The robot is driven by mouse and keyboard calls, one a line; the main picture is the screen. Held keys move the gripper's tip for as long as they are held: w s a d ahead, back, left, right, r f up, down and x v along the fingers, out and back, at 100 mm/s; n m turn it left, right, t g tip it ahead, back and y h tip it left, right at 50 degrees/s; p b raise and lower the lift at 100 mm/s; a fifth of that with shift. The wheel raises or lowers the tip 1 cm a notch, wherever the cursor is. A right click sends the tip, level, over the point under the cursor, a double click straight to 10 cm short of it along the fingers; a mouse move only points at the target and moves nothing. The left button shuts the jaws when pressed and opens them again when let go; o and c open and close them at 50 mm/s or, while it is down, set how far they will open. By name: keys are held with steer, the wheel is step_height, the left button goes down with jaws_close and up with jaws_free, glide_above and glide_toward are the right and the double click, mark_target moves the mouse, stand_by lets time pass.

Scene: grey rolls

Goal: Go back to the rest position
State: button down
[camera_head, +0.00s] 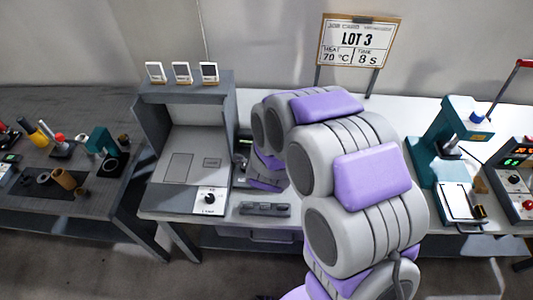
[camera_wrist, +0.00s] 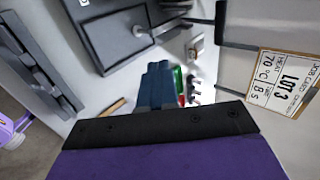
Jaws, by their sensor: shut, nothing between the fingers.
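My gripper (camera_wrist: 160,70) shows in the wrist view as dark blue fingers, closed together with nothing between them. It is over a white bench top. In the head view my grey and purple arm rises from the bottom and bends left over the bench; its gripper end is hidden behind the arm links there.
A grey open-fronted booth (camera_head: 195,145) with a knob stands left of my arm. A grey bar (camera_head: 264,209) lies near the bench front. A teal press (camera_head: 448,140) stands at right. A LOT 3 job card (camera_head: 357,45) stands behind, also in the wrist view (camera_wrist: 283,83). A dark table (camera_head: 60,215) is at far left.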

steer(key=s+a+r+n+g+y, duration=0.1)
steer(key=s+r+n+g+y, duration=0.2)
steer(key=s+r+n, duration=0.25)
steer(key=s+d+r+n+g+h, duration=0.1)
steer(key=s+d+r+n, duration=0.3)
steer(key=s, duration=0.6)
steer(key=s+d+r+n+g, duration=0.4)
steer(key=s+d, duration=0.1)
steer(key=s, duration=0.5)
steer(key=s+d+r+n+g+h, duration=0.1)
steer(key=s+d+r+n+g, duration=0.2)
steer(key=s, duration=0.7)
steer(key=d+r+n, duration=0.1)
steer(key=d+n, duration=0.1)
steer(key=shift+s+d+r+h, duration=0.25)
steer(key=shift+d+h, duration=0.05)
steer(key=shift+d, duration=0.05)
steer(key=shift+d, duration=0.3)
